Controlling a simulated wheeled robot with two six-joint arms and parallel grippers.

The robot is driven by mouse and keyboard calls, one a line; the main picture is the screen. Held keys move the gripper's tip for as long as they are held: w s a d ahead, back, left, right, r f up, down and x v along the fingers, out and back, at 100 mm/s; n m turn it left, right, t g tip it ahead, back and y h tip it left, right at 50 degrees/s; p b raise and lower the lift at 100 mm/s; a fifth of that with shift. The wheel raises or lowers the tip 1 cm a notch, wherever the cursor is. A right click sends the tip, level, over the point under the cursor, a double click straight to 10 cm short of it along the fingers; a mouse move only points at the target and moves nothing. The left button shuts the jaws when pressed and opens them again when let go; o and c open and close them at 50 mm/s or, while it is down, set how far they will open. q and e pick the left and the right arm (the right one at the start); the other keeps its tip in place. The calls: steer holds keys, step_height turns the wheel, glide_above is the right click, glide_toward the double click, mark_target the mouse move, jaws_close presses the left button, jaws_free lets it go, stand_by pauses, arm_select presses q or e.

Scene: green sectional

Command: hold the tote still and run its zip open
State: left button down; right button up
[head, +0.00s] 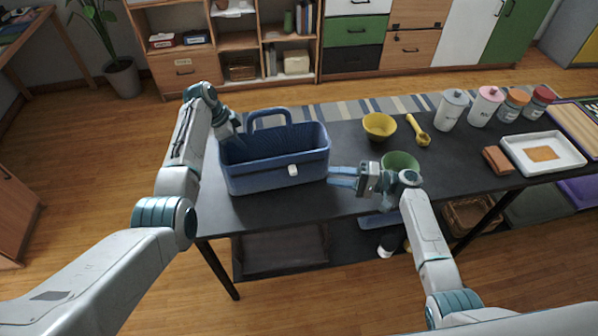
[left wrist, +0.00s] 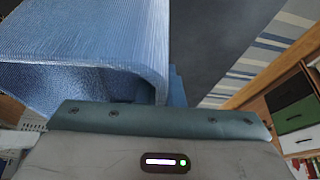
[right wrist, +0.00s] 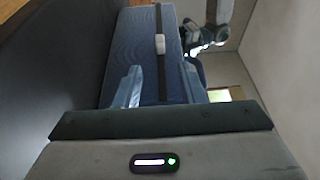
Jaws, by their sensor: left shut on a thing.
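The blue tote (head: 262,178) stands upright on the dark table, with its handle (head: 268,115) raised at the back. A white zip pull (head: 293,170) sits on its front, toward the right end. In the right wrist view the pull (right wrist: 160,44) lies on a dark strip along the tote's side (right wrist: 140,42). My left gripper (head: 232,136) is shut on the tote's left rim; its fingertips are mostly hidden. The tote (left wrist: 85,45) fills the left of the left wrist view. My right gripper (head: 334,176) is open and empty just right of the tote, fingers pointing at it, apart from the pull.
A yellow bowl (head: 380,125), a green bowl (head: 400,160) and a yellow scoop (head: 418,130) are right of the tote. Several lidded jars (head: 486,106) and a white tray (head: 545,152) stand farther right. The table (head: 300,205) is clear in front of the tote.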

mark_target(293, 170)
steer(key=x, duration=1.1)
steer(key=shift+c, duration=0.3)
jaws_close()
